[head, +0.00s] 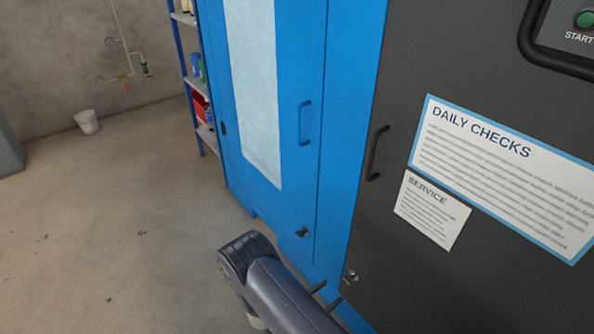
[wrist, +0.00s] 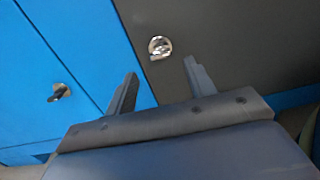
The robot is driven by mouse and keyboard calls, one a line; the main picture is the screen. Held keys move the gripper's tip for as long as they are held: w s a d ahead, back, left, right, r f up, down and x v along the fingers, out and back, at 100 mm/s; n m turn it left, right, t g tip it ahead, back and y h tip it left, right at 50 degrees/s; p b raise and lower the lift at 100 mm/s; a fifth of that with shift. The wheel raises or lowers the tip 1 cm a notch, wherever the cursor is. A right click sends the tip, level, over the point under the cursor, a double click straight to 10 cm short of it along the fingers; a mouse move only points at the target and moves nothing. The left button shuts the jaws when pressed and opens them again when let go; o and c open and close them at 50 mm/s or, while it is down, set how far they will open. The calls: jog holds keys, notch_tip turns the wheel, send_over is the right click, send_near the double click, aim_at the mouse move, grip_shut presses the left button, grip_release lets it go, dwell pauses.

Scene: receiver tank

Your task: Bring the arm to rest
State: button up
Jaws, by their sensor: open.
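My arm (head: 275,290) reaches in from the bottom of the head view, its dark links low in front of the blue and dark grey cabinet fronts. My gripper (head: 331,292) is partly hidden behind the arm there. In the wrist view my gripper (wrist: 161,70) has its two fingers spread apart with nothing between them. A silver lock (wrist: 159,47) on the dark grey door shows just beyond the fingertips; it also shows in the head view (head: 350,276). I cannot tell the exact gap between fingers and door.
The blue door (head: 285,75) has a handle (head: 306,123) and a small latch (head: 302,232). The dark door (head: 400,80) carries a handle (head: 376,153) and two paper notices. A shelf rack (head: 195,85) and a white bucket (head: 87,121) stand farther back. The floor at left is largely clear.

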aim_at(346, 281)
jog(key=b+x, duration=0.1)
jog(key=x, duration=0.5)
jog(key=shift+w+d+f, duration=0.1)
jog(key=shift+w+d, duration=0.1)
jog(key=shift+d, duration=0.1)
jog(key=shift+w+d, duration=0.15)
jog(key=shift+d, duration=0.05)
jog(key=shift+n, duration=0.5)
